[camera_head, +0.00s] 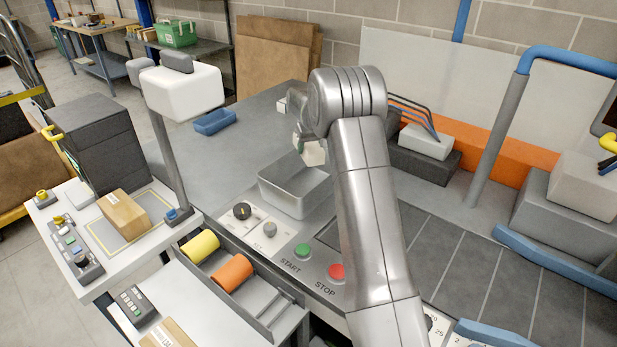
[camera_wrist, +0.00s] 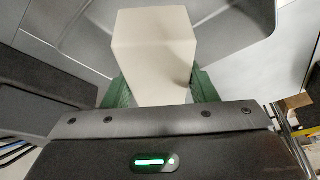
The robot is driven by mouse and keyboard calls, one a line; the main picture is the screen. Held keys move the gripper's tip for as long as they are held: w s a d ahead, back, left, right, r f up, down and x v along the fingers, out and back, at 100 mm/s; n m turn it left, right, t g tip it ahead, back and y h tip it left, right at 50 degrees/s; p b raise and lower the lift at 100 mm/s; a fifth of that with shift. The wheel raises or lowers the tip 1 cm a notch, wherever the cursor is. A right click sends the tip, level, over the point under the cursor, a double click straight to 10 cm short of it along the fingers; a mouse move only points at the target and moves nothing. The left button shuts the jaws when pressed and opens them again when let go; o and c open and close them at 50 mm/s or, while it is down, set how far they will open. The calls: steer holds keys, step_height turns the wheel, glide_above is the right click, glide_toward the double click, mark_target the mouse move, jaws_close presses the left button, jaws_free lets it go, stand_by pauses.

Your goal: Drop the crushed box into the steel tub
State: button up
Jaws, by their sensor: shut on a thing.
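The tub is an open, grey rectangular container on the worktop. Its right side is partly hidden by my arm. In the wrist view, grey metal walls of the tub (camera_wrist: 235,35) show behind the box.
A control panel with a green START button (camera_head: 303,251) and red STOP button (camera_head: 337,271) lies in front of the tub. A blue tray (camera_head: 214,122) stands at the back left. A brown carton (camera_head: 124,214) sits on the scale at left. The grey worktop left of the tub is clear.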

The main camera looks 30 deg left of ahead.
steer(key=shift+w+f, duration=0.1)
steer(key=shift+f, duration=0.05)
step_height(320, 180, down, 6)
steer(key=b, duration=0.3)
steer(key=shift+r, duration=0.2)
steer(key=o, duration=1.1)
steer(key=shift+o, duration=0.2)
steer(key=b+v, duration=0.3)
steer(key=v, duration=1)
steer(key=shift+d+r, duration=0.1)
steer(key=shift+r, duration=0.3)
steer(key=shift+f, duration=0.1)
